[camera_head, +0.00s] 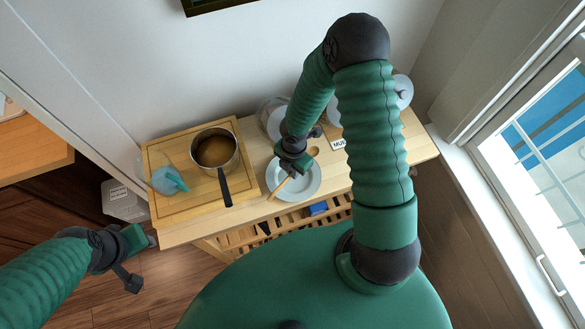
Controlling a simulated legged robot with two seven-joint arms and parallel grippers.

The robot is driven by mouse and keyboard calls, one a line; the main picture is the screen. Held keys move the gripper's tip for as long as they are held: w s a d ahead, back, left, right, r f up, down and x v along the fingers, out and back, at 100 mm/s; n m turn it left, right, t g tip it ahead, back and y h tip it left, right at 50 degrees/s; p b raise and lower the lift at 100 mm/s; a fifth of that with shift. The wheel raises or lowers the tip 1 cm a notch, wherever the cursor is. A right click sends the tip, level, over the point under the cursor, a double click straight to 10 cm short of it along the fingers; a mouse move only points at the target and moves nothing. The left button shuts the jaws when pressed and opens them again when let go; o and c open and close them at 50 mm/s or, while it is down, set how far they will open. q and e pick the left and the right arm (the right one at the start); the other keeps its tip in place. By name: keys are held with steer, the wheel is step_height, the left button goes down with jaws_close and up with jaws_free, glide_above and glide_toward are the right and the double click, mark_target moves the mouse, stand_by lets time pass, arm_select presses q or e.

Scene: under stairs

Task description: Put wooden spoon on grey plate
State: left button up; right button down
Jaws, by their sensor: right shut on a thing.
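The wooden spoon (280,187) is held in my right gripper (297,168), which is shut on it. Its handle slants down to the left, and its round end seems to show right of the gripper. The grey plate (304,187) lies on the wooden table below the gripper and spoon, partly hidden by them. I cannot tell whether the spoon touches the plate. My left gripper (141,262) is open and empty at lower left, over the floor and away from the table.
A wooden board (236,188) left of the plate bears a pot (215,150) with a dark handle and a blue-grey item (166,180). Glass jars and a label (339,144) stand behind the plate. A wall is behind, a window at right.

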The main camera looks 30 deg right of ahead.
steer(key=c, duration=1.6)
jaws_free()
steer(key=shift+o, duration=1.1)
steer(key=shift+d, duration=0.1)
steer(key=shift+o, duration=0.2)
steer(key=o, duration=0.4)
steer(key=shift+r, duration=0.1)
step_height(320, 180, up, 8)
steer(key=p, duration=0.8)
